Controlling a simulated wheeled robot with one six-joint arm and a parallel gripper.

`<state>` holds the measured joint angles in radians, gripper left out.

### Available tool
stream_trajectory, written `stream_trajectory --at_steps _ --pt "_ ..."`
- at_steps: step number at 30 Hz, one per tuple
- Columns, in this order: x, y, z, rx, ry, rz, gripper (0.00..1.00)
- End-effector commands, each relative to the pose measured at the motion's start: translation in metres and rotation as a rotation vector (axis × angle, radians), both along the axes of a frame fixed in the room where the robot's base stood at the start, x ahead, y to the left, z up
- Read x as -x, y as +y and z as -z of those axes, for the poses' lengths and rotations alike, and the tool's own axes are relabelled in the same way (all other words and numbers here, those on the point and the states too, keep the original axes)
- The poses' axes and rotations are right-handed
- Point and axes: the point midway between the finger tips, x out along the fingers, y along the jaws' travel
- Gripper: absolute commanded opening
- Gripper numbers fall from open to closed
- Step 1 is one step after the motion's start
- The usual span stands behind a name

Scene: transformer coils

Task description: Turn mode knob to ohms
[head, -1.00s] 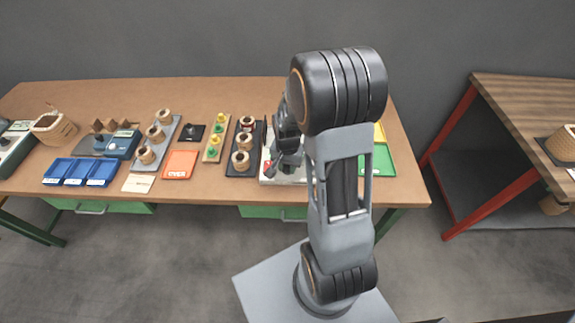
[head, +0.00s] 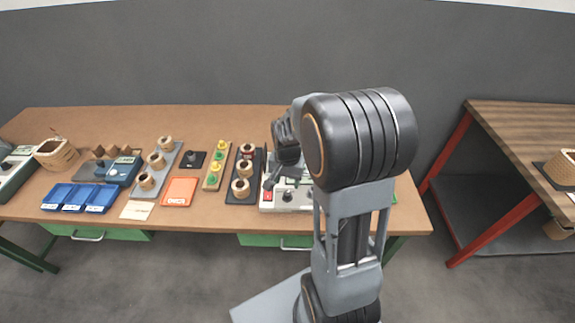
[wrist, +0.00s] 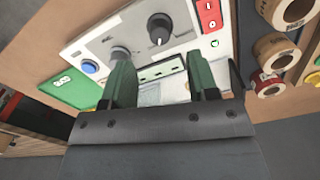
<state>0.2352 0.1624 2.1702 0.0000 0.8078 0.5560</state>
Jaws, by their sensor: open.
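A light grey instrument panel fills much of the wrist view (wrist: 88,47) and shows on the table in the head view (head: 299,206). It carries a black knob with a white pointer line (wrist: 159,30) and a grey knob (wrist: 120,53). I cannot read the labels, so I cannot tell which is the mode knob. My gripper (wrist: 161,80) is open, with two green fingers apart and nothing between them. Its left finger overlaps the picture just below the grey knob; I cannot tell whether they touch. In the head view my arm hides part of the panel.
The panel has a red switch (wrist: 210,15) and a blue button (wrist: 88,67). A dark tray with wound coils (head: 242,190) stands just left of it. Further left are an orange tray (head: 179,191) and blue bins (head: 80,198). A second table (head: 520,120) stands at the right.

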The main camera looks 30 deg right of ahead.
Motion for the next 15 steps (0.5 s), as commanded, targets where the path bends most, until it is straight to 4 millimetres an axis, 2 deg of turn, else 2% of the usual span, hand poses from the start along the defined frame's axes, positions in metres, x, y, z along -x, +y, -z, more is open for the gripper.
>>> stream_trajectory --at_steps 1,6,15 --pt "-0.001 0.000 -0.012 0.001 -0.005 0.000 0.54" --pt "0.000 0.000 -0.040 0.000 -0.003 0.000 0.54" --pt "0.000 0.000 -0.066 0.000 -0.001 0.000 0.54"
